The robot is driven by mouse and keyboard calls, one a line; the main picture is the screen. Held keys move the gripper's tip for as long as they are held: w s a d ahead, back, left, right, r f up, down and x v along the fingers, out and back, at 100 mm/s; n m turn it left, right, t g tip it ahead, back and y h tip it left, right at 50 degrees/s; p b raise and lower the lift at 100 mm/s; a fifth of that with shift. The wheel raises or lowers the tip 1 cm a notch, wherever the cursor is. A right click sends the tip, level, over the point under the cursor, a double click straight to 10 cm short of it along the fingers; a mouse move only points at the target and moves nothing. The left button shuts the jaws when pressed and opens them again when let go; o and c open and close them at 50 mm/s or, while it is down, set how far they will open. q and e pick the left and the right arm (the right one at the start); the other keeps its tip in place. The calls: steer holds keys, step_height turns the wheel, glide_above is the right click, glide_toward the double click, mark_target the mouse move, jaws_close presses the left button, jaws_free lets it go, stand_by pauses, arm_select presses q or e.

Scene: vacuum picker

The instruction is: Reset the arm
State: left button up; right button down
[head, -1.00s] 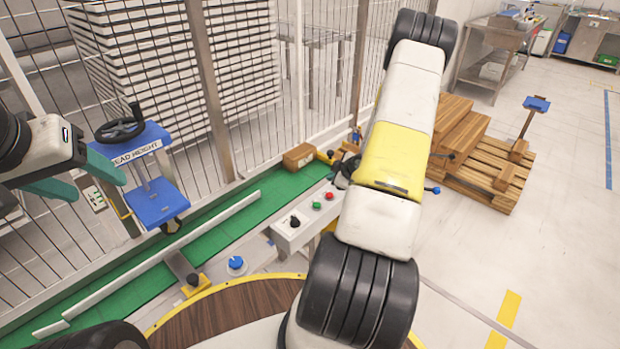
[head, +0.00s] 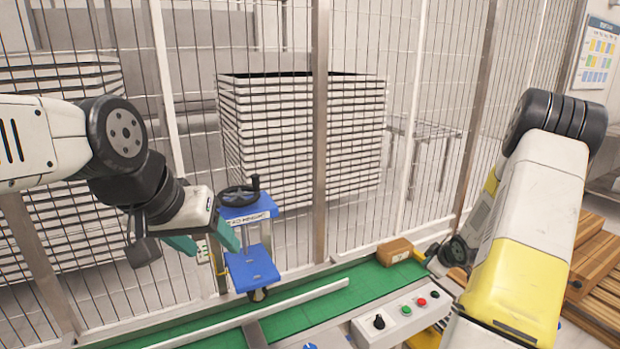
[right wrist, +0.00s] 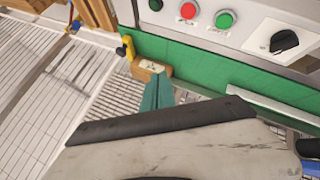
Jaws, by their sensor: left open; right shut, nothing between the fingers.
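My left gripper (head: 206,241) is open and empty, with teal fingers, in front of the blue hand-wheel stand (head: 252,268) in the head view. My right arm reaches in from the right, and its gripper is mostly hidden behind my own arm there. In the right wrist view my right gripper (right wrist: 158,92) is shut, with its teal fingers together and nothing between them. The fingers overlap the lower edge of a brown carton (right wrist: 150,72) in that picture; I cannot tell whether they touch. The carton (head: 394,252) sits on the green conveyor (head: 372,279).
A control box (head: 398,315) with a black knob and green and red buttons stands beside the conveyor. A wire fence (head: 320,150) runs behind, with a white stack (head: 300,135) beyond it. Wooden boards (head: 597,262) lie at the right.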

steer(key=s+a+r+m, duration=0.2)
steer(key=s+a+r, duration=0.15)
steer(key=r, duration=0.45)
steer(key=s+a+r+m+g+h, duration=0.1)
steer(key=s+a+r, duration=0.2)
steer(key=a+r, duration=0.35)
steer(key=s+a+r+m, duration=0.2)
steer(key=s+a+r, duration=0.1)
steer(key=r, duration=0.6)
steer(key=s+a+r+m+y, duration=0.1)
steer(key=s+a+r, duration=0.2)
steer(key=s+a, duration=0.3)
steer(key=s+a+r+m+g+y, duration=0.1)
steer(key=s+a, duration=0.5)
steer(key=s, duration=0.8)
step_height(320, 180, up, 3)
steer(key=shift+a+f+m+y, duration=0.15)
steer(key=shift+a+m+y, duration=0.2)
steer(key=shift+m+y, duration=0.3)
steer(key=shift+w, duration=0.1)
